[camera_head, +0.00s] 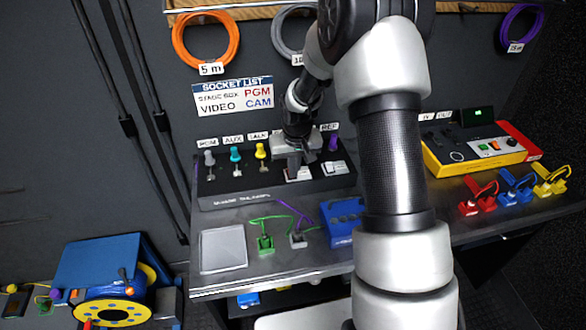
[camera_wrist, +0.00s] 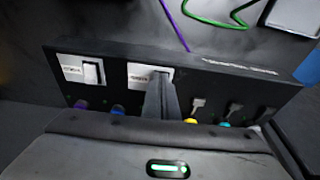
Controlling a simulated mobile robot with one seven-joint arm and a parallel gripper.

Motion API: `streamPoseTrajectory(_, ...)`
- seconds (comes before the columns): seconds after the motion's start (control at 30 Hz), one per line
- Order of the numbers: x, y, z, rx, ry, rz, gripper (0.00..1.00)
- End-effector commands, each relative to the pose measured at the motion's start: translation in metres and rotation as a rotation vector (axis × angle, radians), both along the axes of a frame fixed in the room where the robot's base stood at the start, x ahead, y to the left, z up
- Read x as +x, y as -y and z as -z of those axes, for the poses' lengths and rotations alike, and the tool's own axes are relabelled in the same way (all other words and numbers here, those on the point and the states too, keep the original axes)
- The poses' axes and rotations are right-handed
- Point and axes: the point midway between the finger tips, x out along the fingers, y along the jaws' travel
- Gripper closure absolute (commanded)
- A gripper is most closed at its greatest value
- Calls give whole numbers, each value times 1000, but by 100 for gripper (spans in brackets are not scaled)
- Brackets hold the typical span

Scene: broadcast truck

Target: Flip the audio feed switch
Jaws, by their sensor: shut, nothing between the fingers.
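A black panel box (camera_head: 230,187) stands on the desk in the head view. Its top has two white switch plates. My gripper (camera_head: 297,168) is shut and empty, above the left plate (camera_head: 299,175). The right plate (camera_head: 335,169) is clear of it. In the wrist view, where left and right are reversed, my closed fingertips (camera_wrist: 160,80) are at the middle plate (camera_wrist: 138,72) and hide most of its rocker. The other plate, with a white rocker (camera_wrist: 91,73), shows at left. Whether the fingers touch the switch and which plate is the audio feed cannot be told.
Grey, cyan and yellow plugs (camera_head: 261,151) stand along the panel's left, and a purple plug (camera_head: 333,142) at its right rear. Cables with green and purple leads (camera_head: 265,243) lie in front. A yellow console (camera_head: 474,152) stands at right.

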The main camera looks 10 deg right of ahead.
Motion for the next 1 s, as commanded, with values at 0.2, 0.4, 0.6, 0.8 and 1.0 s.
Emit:
streamPoseTrajectory(0.2,1,0,-2,1,0,1,100)
streamPoseTrajectory(0.4,9,0,-4,1,1,1,100)
streamPoseTrajectory(0.6,19,0,-8,1,10,1,100)
streamPoseTrajectory(0.8,21,0,-9,1,14,1,100)
streamPoseTrajectory(1.0,20,-1,-20,1,12,1,100)
